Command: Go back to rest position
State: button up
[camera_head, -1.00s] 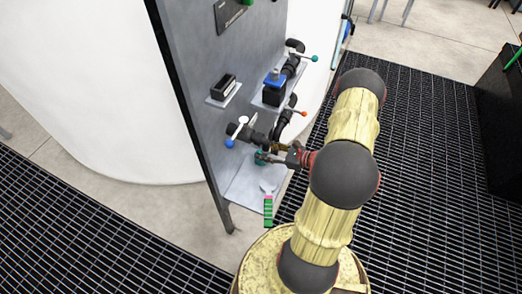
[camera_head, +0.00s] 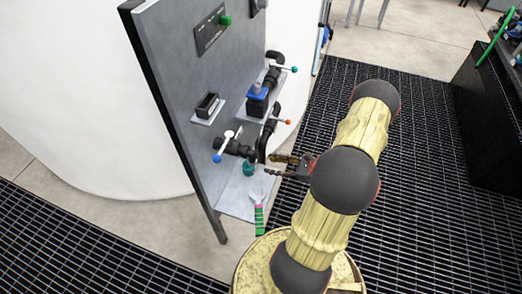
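My gripper (camera_head: 270,167) is at the end of my yellow arm, to the right of the grey panel (camera_head: 180,80). Its two fingers point left and look parted, with a gap between them and nothing seen in it. A small teal object (camera_head: 249,169) stands on the low shelf (camera_head: 232,200) just left of the fingertips, apart from them as far as I can see. Black pipes (camera_head: 268,130) with several coloured-knob handles run up the panel above the gripper.
A brush-like tool with a green striped handle (camera_head: 259,219) overhangs the shelf's front edge. A blue-topped black device (camera_head: 258,98) sits on an upper bracket. A black cabinet (camera_head: 485,120) stands at the right. Open grating floor (camera_head: 430,190) lies between.

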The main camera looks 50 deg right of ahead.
jog(key=s+a, duration=0.1)
jog(key=a, duration=0.1)
jog(key=s+a+f+n+g+y, duration=0.1)
jog(key=a, duration=0.1)
jog(key=s+a+n+g+y, duration=0.1)
jog(key=shift+s+a+f, duration=0.15)
jog(key=shift+a+f, duration=0.2)
jog(key=shift+a, duration=0.05)
jog(key=s+a+r+n+g+h, duration=0.1)
jog(key=s+a+r+n+g, duration=0.1)
jog(key=a+r+n+g, duration=0.25)
jog(key=s+a+r+n+g+p, duration=0.1)
jog(key=a+r+n+g, duration=0.15)
jog(key=r+n, duration=0.45)
jog(key=s+a+r+n+g+h, duration=0.1)
jog(key=s+a+r+n+g, duration=0.1)
jog(key=r+n+g, duration=0.45)
jog(key=a+r+n+t+h, duration=0.1)
jog(key=a+r+n+t, duration=0.1)
jog(key=a+r, duration=0.3)
jog(key=w+a+r+n+t+h+p, duration=0.1)
jog(key=a+r+n, duration=0.4)
jog(key=r, duration=0.7)
jog(key=w+a+r+n+t+h+p, duration=0.1)
jog(key=a+r+n+t+h, duration=0.2)
jog(key=a+r, duration=0.4)
jog(key=shift+r+n+t, duration=0.7)
jog(key=shift+r+t, duration=0.05)
jog(key=shift+r, duration=0.15)
